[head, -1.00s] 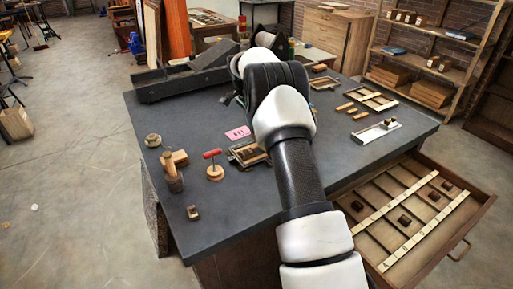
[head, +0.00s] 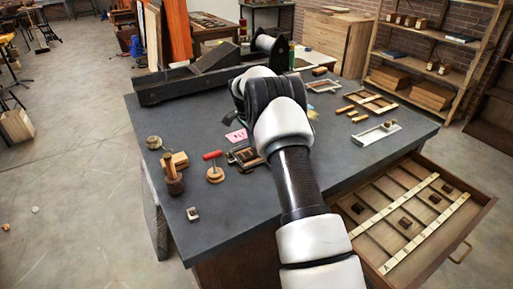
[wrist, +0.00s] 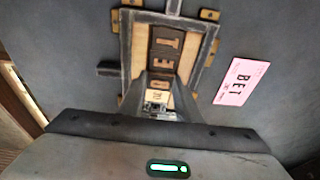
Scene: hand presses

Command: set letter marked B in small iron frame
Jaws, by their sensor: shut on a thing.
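The small iron frame (wrist: 125,48) lies on the dark bench top in the wrist view, with wooden strips inside it. A block marked T (wrist: 168,40) and a block marked E (wrist: 163,70) stand in line within it. My gripper (wrist: 160,98) is shut on a small letter block (wrist: 157,97) at the near end of that line, close against the E. Its letter is too small and covered to read, and I cannot tell whether it rests on the bottom. In the head view the frame (head: 240,155) shows partly beside my arm, which hides my gripper.
A pink card reading BET (wrist: 241,82) lies right of the frame in the wrist view. An open drawer (head: 452,212) juts out at right. The front bench top is mostly clear.

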